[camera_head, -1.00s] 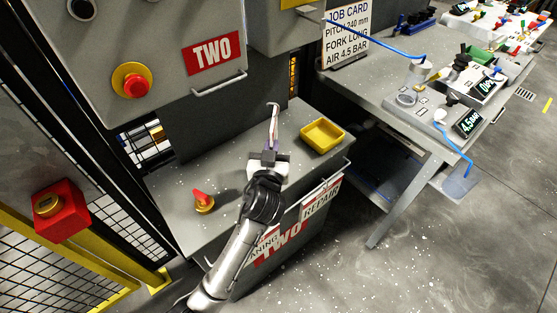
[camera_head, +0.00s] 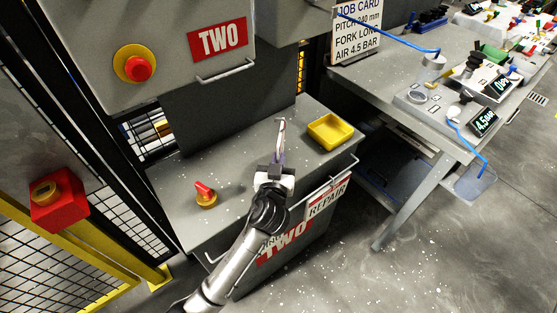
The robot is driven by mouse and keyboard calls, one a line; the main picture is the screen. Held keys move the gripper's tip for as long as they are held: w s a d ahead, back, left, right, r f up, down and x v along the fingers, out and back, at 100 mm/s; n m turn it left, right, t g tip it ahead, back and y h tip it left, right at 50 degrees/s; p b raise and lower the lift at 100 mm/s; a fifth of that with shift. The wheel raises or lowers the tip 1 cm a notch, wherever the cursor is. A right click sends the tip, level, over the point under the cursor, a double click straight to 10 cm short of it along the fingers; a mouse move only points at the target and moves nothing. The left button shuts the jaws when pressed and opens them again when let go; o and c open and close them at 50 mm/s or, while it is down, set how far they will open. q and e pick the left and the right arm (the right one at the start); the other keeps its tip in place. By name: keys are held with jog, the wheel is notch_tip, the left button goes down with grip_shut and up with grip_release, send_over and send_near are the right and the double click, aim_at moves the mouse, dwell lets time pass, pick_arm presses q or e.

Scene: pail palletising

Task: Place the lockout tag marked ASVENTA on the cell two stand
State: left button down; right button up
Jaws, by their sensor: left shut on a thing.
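The cell two stand (camera_head: 232,222) is a grey cabinet with a flat top and a red TWO sign on its front. My left gripper (camera_head: 278,166) is over the stand top and shut on a thin, pale lockout tag (camera_head: 281,136). The tag points up and away from the gripper and shows nearly edge-on, so its marking cannot be read. A REPAIR plate (camera_head: 327,197) hangs at the stand's front right. Another front plate is mostly hidden behind my left arm. My right gripper is out of view.
A yellow tray (camera_head: 331,142) sits right of the tag on the stand top. A red knob (camera_head: 204,192) stands on the left. A rail runs along the front edge. A grey panel with an emergency button (camera_head: 138,68) rises behind. A workbench (camera_head: 400,110) is at right.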

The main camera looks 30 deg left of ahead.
pick_arm(q)
jog(key=c, duration=1.3)
grip_release()
jog(key=shift+f, duration=0.15)
jog(key=shift+o, duration=0.2)
jog(key=shift+r, duration=0.35)
jog(key=p+v, duration=0.2)
jog(key=v, duration=1)
jog(key=shift+f, duration=0.2)
